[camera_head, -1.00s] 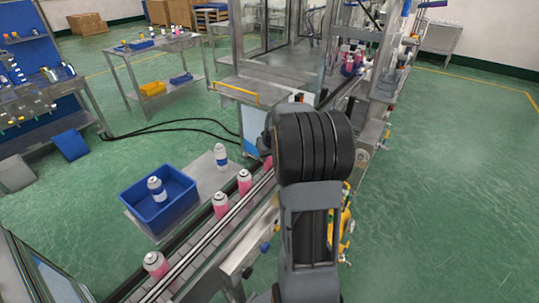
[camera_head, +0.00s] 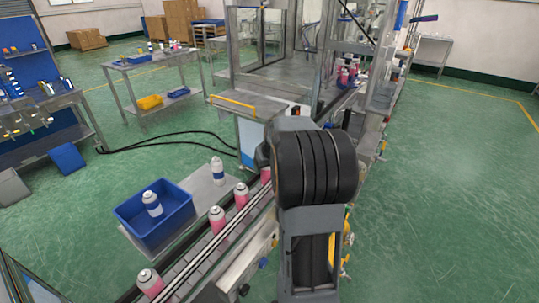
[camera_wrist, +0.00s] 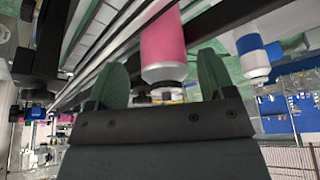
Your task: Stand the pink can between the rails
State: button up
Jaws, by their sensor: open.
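Several pink cans with pale tops stand upright in a line on the conveyor between the rails (camera_head: 206,256) in the head view. One pink can (camera_head: 217,220) is mid-line, another pink can (camera_head: 241,196) is farther along, and a nearer pink can (camera_head: 150,283) is at lower left. The wrist view is upside down. It shows my gripper (camera_wrist: 160,66) open, its two green fingers apart, with a pink can (camera_wrist: 162,38) appearing between them. I cannot tell whether either finger touches it. My gripper is hidden behind my arm in the head view.
A blue bin (camera_head: 128,211) holding a white-and-blue can (camera_head: 152,204) stands left of the conveyor. Another white-and-blue can (camera_head: 217,170) stands on the grey side plate (camera_head: 205,190). The machine frame (camera_head: 330,60) rises at the back. Open floor lies to the right.

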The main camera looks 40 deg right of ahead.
jog(key=b+v, duration=0.1)
jog(key=v, duration=1)
jog(key=shift+a+r, duration=0.35)
jog(key=shift+a, duration=0.1)
